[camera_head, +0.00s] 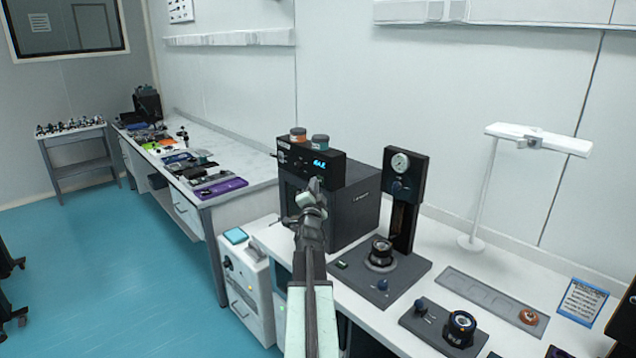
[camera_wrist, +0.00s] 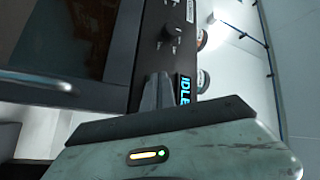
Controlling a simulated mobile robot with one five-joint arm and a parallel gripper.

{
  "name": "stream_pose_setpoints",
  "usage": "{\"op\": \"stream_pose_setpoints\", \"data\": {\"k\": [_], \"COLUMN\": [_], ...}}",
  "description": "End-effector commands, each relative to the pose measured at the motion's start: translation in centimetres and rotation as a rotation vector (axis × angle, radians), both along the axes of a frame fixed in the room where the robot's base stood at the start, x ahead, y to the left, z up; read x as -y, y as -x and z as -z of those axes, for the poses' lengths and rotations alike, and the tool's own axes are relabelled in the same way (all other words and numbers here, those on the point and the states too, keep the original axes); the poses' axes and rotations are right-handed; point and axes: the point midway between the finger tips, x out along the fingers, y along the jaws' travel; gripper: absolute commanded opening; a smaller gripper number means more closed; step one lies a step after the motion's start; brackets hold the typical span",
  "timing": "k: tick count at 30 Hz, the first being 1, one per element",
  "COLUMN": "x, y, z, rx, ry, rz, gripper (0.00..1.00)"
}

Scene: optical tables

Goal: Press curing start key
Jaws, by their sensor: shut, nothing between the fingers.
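The curing unit is a black box (camera_head: 350,210) on the white bench, with a control panel (camera_head: 290,158) along its upper front. Its blue-lit display (camera_head: 320,162) also shows in the wrist view (camera_wrist: 184,90), turned sideways and reading "IDLE". A round knob (camera_wrist: 173,33) sits on the panel beyond the fingers. My gripper (camera_head: 316,186) is shut and empty, its fingertips (camera_wrist: 160,76) close in front of the panel beside the display. I cannot tell whether they touch it. No start key can be made out; the fingers hide part of the panel.
Two lidded jars, one orange-topped (camera_head: 298,134) and one teal-topped (camera_head: 320,142), stand on the unit. A dark door with a bar handle (camera_wrist: 50,85) lies below the panel. A black gauge stand (camera_head: 405,200) is close on the right. Open floor (camera_head: 140,270) lies left.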

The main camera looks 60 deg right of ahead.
Motion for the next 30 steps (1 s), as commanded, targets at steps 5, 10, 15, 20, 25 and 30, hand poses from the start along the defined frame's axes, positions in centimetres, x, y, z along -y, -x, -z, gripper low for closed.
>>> {"op": "stream_pose_setpoints", "data": {"k": [5, 10, 15, 20, 25, 30], "x": [0.2, 0.4, 0.5, 0.5, 0.1, -0.8], "y": [0.1, 0.2, 0.2, 0.2, 0.1, -0.1], "z": [0.0, 0.0, 0.0, 0.0, 0.0, 0.0], "rx": [0.0, 0.001, 0.001, 0.001, 0.0, 0.0], "ry": [0.0, 0.0, 0.0, 0.0, 0.0, 0.0], "rz": [0.0, 0.001, 0.001, 0.001, 0.0, 0.001], "gripper": [0.0, 0.0, 0.0, 0.0, 0.0, 0.0]}}
